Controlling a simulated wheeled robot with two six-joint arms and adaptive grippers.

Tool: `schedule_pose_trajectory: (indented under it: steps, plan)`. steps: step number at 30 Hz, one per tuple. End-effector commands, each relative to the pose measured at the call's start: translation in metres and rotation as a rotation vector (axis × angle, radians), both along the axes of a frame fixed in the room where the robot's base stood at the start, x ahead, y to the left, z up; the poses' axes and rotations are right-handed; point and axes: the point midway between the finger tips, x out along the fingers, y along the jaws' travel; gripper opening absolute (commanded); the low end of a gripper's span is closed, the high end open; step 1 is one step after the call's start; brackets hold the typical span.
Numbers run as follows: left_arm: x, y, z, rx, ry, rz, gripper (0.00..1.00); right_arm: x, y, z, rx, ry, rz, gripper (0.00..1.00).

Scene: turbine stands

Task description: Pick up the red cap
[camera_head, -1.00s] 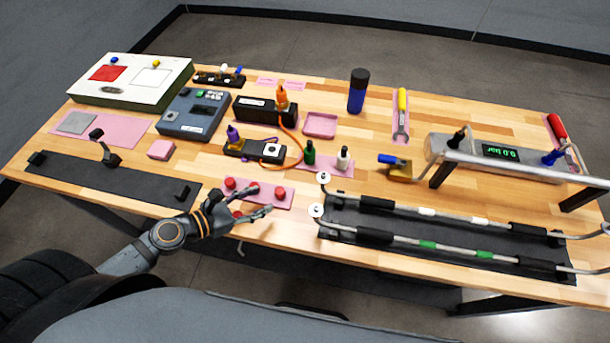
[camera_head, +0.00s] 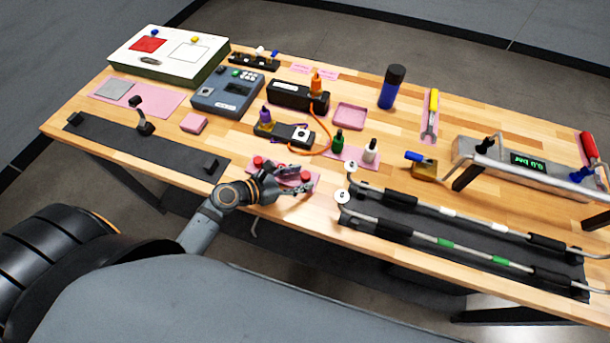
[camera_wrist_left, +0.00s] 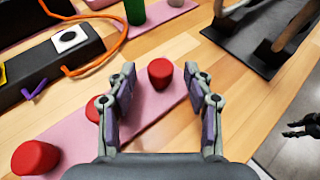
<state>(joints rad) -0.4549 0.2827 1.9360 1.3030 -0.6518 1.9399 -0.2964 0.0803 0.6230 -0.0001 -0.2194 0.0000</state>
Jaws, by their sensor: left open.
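Several small red caps lie on a pink mat (camera_wrist_left: 62,138) near the table's front edge. In the left wrist view, one red cap (camera_wrist_left: 160,73) shows between the open fingertips of my left gripper (camera_wrist_left: 159,80), at or just beyond them. A second cap (camera_wrist_left: 94,107) is partly hidden behind the left finger, and a third (camera_wrist_left: 35,158) sits at lower left. In the head view my left gripper (camera_head: 299,178) is low over the mat, its fingers around or just short of the right-hand cap (camera_head: 306,177). Contact cannot be told. Another cap (camera_head: 257,162) sits behind the hand.
Green (camera_head: 338,141) and white (camera_head: 370,150) bottles stand behind the mat. A black holder with an orange cable (camera_head: 327,134) is behind left. Metal rods on a dark mat (camera_head: 390,229) lie to the right. A dark jointed shape (camera_wrist_left: 303,127), perhaps my right gripper, shows at the wrist view's edge.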

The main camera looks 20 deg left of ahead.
Motion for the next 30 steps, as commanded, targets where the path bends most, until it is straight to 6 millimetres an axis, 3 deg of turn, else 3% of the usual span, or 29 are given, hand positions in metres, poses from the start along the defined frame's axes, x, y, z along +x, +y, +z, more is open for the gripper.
schedule_pose_trajectory:
  steps: [4,12,21,30]
  plan:
    - [0.014,-0.012,-0.006,-0.002,-0.001,0.001,0.52,-0.016,0.009,0.002,0.011,0.024,-0.005,0.4]
    - [0.016,-0.014,-0.009,0.001,0.0,-0.001,0.51,-0.006,0.003,0.003,0.004,0.009,-0.001,0.4]
    - [0.015,-0.013,-0.008,0.001,0.0,0.0,0.1,-0.004,0.0,0.003,0.0,0.005,0.0,0.4]
    - [0.016,-0.013,-0.007,0.001,-0.001,-0.001,0.08,-0.004,-0.003,0.004,-0.003,0.005,0.001,0.4]
